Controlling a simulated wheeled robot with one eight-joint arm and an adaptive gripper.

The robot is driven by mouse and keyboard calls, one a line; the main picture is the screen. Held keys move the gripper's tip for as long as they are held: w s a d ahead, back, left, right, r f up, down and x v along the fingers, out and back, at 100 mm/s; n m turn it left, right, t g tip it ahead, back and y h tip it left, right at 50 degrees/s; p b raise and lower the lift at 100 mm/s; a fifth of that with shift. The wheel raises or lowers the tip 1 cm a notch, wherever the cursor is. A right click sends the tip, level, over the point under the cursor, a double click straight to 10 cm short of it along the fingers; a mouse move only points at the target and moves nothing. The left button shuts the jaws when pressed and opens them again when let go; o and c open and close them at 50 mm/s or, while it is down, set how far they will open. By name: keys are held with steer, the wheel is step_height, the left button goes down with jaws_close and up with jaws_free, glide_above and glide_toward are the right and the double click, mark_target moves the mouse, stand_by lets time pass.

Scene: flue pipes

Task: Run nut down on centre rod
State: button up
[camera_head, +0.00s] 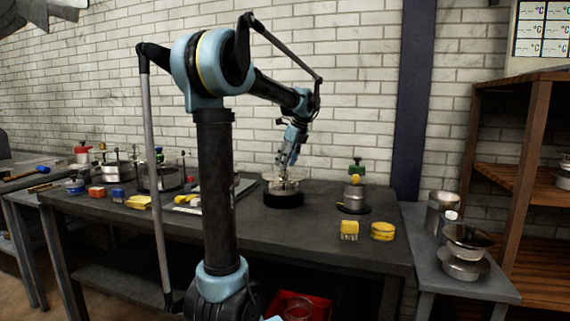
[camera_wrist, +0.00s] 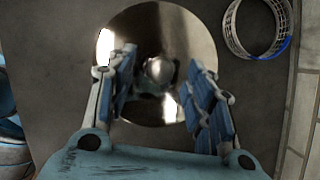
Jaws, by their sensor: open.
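A shiny metal dish (camera_head: 271,178) sits on a black round base (camera_head: 283,199) near the middle of the bench. The dish also fills the upper middle of the wrist view (camera_wrist: 150,25). A small rounded metal piece (camera_wrist: 158,70) stands at its centre; I cannot tell whether it is the nut or the rod's top. My gripper (camera_head: 286,165) points down over the dish. In the wrist view my gripper (camera_wrist: 160,85) is open, its blue-padded fingers on either side of the central piece with gaps. Rod thread is not visible.
A wire mesh ring (camera_wrist: 232,30) lies right of the dish in the wrist view. A metal pot with a green-topped knob (camera_head: 355,190) and yellow blocks (camera_head: 349,230) stand to the right on the bench. Several pots and coloured blocks crowd the left. A brick wall is behind.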

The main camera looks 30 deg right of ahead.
steer(key=shift+w+f, duration=0.1)
steer(key=shift+f, duration=0.15)
jaws_close()
steer(key=m, duration=0.1)
steer(key=m+h, duration=0.1)
steer(key=m, duration=0.2)
steer(key=shift+a+t+h, duration=0.25)
steer(key=shift+t+h, duration=0.05)
steer(key=m, duration=0.2)
steer(key=m+h, duration=0.1)
steer(key=m, duration=0.1)
steer(key=m+h, duration=0.1)
steer(key=m, duration=0.1)
steer(key=shift+a, duration=0.25)
jaws_free()
steer(key=shift+g, duration=0.4)
